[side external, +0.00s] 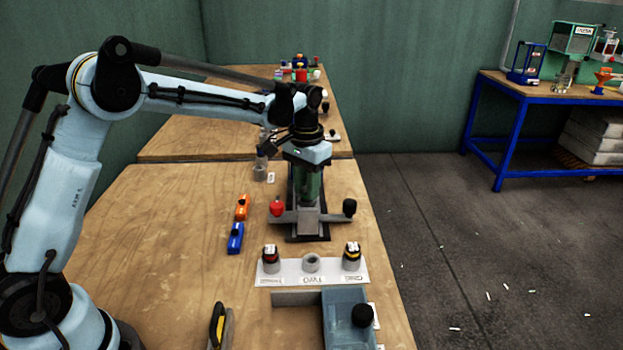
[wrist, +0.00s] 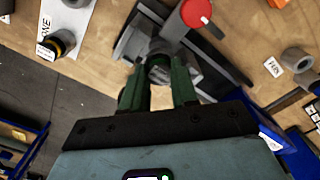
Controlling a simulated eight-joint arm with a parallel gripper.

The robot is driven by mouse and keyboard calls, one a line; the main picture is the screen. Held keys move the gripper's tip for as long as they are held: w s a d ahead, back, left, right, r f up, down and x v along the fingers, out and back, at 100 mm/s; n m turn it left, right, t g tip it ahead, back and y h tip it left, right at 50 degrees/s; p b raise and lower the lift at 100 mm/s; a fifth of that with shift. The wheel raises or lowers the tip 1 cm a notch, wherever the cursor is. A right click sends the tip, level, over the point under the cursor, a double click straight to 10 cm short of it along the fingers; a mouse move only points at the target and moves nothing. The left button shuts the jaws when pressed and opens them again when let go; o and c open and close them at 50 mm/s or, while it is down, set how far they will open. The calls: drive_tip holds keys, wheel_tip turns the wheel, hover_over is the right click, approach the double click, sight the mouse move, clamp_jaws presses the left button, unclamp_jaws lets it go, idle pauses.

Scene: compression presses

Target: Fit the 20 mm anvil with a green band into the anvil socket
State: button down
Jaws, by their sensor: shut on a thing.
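My gripper (side external: 311,190) points down over the press (side external: 318,217), which has a grey crossbar with a red knob on the left and a black knob on the right. In the wrist view my green fingers (wrist: 159,88) are closed on a grey round anvil (wrist: 160,70) held just over the press. Its band cannot be made out clearly. The anvil socket is hidden behind the anvil and fingers, so I cannot tell whether the anvil touches it. The side view hides the anvil behind my fingers.
A white rack (side external: 290,281) in front of the press holds a red-banded anvil (side external: 270,260) and a yellow-banded anvil (side external: 351,257); its middle ring (side external: 311,263) is empty. Blue (side external: 235,239) and orange (side external: 242,207) blocks lie left of the press.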

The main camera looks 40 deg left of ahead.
sight(305, 191)
drive_tip(key=shift+f, duration=1.4)
idle(0.5)
drive_tip(key=c, duration=0.8)
unclamp_jaws()
wheel_tip(305, 191, up, 12)
drive_tip(key=shift+s, duration=0.1)
drive_tip(key=s+d+r+t, duration=0.15)
drive_tip(key=s+t, duration=0.25)
drive_tip(key=s, duration=0.6)
drive_tip(key=s+f+t, duration=0.1)
drive_tip(key=s, duration=0.2)
drive_tip(key=s+f+t, duration=0.1)
drive_tip(key=s+f, duration=0.1)
drive_tip(key=s, duration=0.1)
drive_tip(key=s+f+t, duration=0.1)
drive_tip(key=s+f, duration=0.1)
drive_tip(key=s, duration=0.1)
drive_tip(key=shift+s+d, duration=0.3)
drive_tip(key=shift+s, duration=0.05)
